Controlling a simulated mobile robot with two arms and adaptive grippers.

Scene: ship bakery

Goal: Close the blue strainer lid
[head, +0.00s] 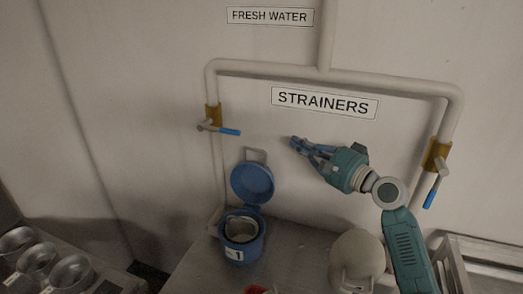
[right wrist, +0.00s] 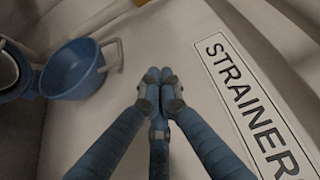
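The blue strainer (head: 242,252) stands on a grey counter at centre-left in the head view, marked with a 1. Its blue lid (head: 252,184) is open, tilted up and back at the hinge, with a pale handle on top. A metal basket shows inside the body. In the right wrist view the lid (right wrist: 72,68) is at the upper left, with the strainer (right wrist: 8,72) at the left edge. My right gripper (head: 292,142) is in the air, above and right of the lid and apart from it. Its fingertips (right wrist: 159,76) are together and hold nothing. My left gripper is not in view.
A beige rounded vessel (head: 357,262) stands right of the strainer, with a red object (head: 257,290) at the front. Metal pots (head: 37,258) stand at lower left.

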